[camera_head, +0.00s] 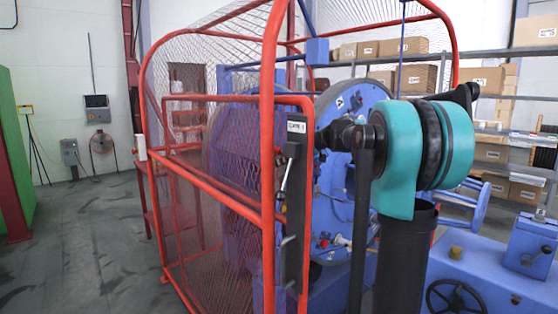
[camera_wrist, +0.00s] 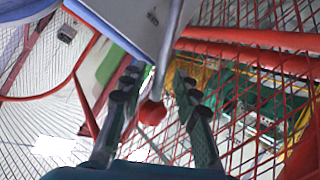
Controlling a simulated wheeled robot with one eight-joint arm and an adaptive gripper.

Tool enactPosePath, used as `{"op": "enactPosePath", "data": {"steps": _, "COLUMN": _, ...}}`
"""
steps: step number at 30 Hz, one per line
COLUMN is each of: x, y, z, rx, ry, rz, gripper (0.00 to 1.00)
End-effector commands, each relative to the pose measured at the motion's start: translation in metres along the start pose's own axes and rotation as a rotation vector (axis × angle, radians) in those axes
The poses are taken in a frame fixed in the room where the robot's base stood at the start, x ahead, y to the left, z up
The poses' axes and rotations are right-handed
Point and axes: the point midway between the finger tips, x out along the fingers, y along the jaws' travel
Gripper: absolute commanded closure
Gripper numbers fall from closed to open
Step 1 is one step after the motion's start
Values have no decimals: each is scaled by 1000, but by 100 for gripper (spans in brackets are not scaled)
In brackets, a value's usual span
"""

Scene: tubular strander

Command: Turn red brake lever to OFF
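In the wrist view a round red knob (camera_wrist: 152,112) on a thin grey rod, which looks like the red brake lever, shows between the two dark fingers of my gripper (camera_wrist: 157,72). The fingers stand apart, one on each side of the knob, with gaps visible. I cannot tell whether either finger touches it. The rod runs up past a pale grey panel (camera_wrist: 130,22). In the head view my gripper is hidden, and I cannot make out the lever or any OFF marking.
A red mesh cage (camera_head: 268,120) with a labelled gate post (camera_head: 296,220) stands close left of my arm. The blue strander disc (camera_head: 360,100) is behind it. A blue machine base with a black handwheel (camera_head: 455,298) is at lower right. Open floor (camera_head: 85,240) lies left.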

Motion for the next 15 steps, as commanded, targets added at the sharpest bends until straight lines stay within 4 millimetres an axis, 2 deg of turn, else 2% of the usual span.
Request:
{"op": "enactPosePath", "data": {"steps": 8, "x": -2, "y": 1, "z": 0, "rx": 1, "ry": 0, "rz": 2, "gripper": 69}}
{"op": "enactPosePath", "data": {"steps": 11, "x": -11, "y": 1, "z": 1, "rx": 2, "ry": 0, "rz": 3, "gripper": 69}}
{"op": "enactPosePath", "data": {"steps": 15, "x": -35, "y": 1, "z": 1, "rx": 3, "ry": -1, "rz": 4, "gripper": 69}}
